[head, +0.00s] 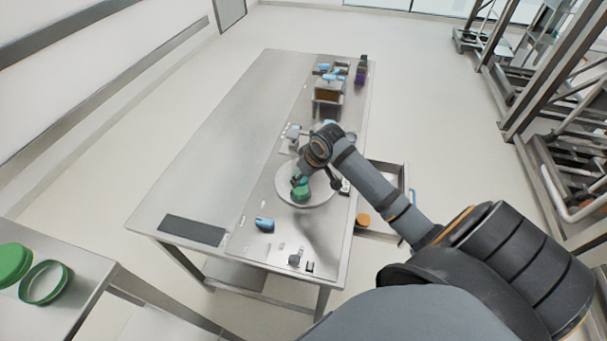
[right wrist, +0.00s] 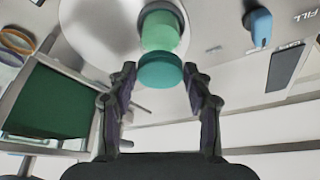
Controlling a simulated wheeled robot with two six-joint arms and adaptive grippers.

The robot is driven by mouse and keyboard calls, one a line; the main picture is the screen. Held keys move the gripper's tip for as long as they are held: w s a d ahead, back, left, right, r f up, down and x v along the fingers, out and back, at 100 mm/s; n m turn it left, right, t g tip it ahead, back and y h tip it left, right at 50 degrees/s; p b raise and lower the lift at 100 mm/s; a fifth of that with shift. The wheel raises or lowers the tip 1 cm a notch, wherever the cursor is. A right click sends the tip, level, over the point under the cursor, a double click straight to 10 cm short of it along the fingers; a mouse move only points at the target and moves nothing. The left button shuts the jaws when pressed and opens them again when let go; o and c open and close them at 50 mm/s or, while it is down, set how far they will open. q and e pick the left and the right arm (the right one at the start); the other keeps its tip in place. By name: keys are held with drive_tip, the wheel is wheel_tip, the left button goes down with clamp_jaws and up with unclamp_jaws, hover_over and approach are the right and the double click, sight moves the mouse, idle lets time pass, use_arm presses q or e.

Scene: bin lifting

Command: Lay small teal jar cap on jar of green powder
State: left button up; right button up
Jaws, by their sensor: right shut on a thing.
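The teal jar cap (right wrist: 160,70) is between the fingertips of my right gripper (right wrist: 160,78), which is shut on it. The jar of green powder (right wrist: 160,34) is directly beyond the cap in the right wrist view. The cap overlaps its near end there, and I cannot tell whether they touch. In the head view the jar (head: 300,195) stands on a round pale plate (head: 317,198), with my right gripper (head: 300,182) right at it, partly hiding it and the cap. My left gripper is not in view.
A blue item (head: 264,224) lies nearer on the metal table (head: 215,150), beside a dark mat (head: 192,230). A box-like stand (head: 328,92) with blue items is at the far end. An open drawer (head: 385,180) is at the right. Large green lids (head: 12,262) lie on another table.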

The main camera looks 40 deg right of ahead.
drive_tip(key=shift+f, duration=0.65)
idle(0.5)
drive_tip(key=shift+f, duration=0.25)
drive_tip(key=shift+p, duration=0.45)
drive_tip(key=shift+f, duration=0.1)
idle(0.5)
drive_tip(key=o, duration=1.4)
drive_tip(key=shift+c, duration=0.2)
